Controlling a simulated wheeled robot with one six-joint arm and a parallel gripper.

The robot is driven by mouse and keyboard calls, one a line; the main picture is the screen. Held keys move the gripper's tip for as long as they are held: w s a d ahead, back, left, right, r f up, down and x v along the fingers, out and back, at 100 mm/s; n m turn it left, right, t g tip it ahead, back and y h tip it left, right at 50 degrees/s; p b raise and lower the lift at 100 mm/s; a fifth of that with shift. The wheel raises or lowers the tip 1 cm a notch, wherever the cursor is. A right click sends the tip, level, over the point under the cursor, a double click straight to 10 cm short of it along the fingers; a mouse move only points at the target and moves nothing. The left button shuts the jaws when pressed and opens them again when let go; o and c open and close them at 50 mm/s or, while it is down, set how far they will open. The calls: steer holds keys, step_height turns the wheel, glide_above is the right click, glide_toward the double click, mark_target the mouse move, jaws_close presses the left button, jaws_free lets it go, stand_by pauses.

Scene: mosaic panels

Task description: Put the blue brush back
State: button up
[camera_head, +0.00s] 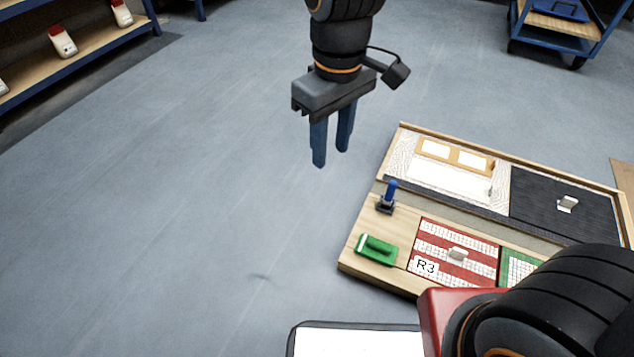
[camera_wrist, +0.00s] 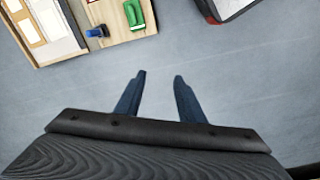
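The blue brush (camera_head: 388,196) stands on the wooden board (camera_head: 360,222) near its left end, its blue part upright above a dark base. In the wrist view the blue brush (camera_wrist: 97,31) shows at the top left, near the board's edge. My gripper (camera_head: 331,160) hangs in the air to the left of and above the board, pointing down. Its two blue fingers are apart with nothing between them. In the wrist view my gripper (camera_wrist: 160,75) has bare grey floor between its fingertips. The brush is apart from the gripper.
A green block-like tool (camera_head: 377,249) lies just in front of the brush. A red-striped panel marked R3 (camera_head: 430,250) and a dark panel (camera_head: 540,195) are on the board. A white-topped surface (camera_head: 350,342) is at the bottom. Floor at left is clear.

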steer(key=s+a+r+m+y, duration=0.1)
steer(key=s+r, duration=0.4)
steer(key=s, duration=0.8)
steer(key=shift+s+a+r+m, duration=0.15)
steer(key=shift+s+a+m, duration=0.2)
steer(key=shift+a+m, duration=0.05)
steer(key=shift+d+r+m+y+p, duration=0.1)
steer(key=shift+r+m+y+p, duration=0.2)
steer(key=shift+r+p, duration=0.65)
steer(key=shift+r+p, duration=0.3)
steer(key=shift+r, duration=0.05)
steer(key=d+r+m+p, duration=0.2)
steer(key=d+r+p, duration=0.5)
steer(key=p, duration=0.5)
steer(key=d+r+m+h+p, duration=0.1)
steer(key=d+r+m+p, duration=0.1)
steer(key=d+r+p, duration=0.5)
steer(key=d+r+m+p, duration=0.2)
steer(key=d+r+p, duration=0.4)
steer(key=r+p, duration=0.8)
steer(key=p, duration=0.5)
steer(key=shift+d+r+m+h, duration=0.4)
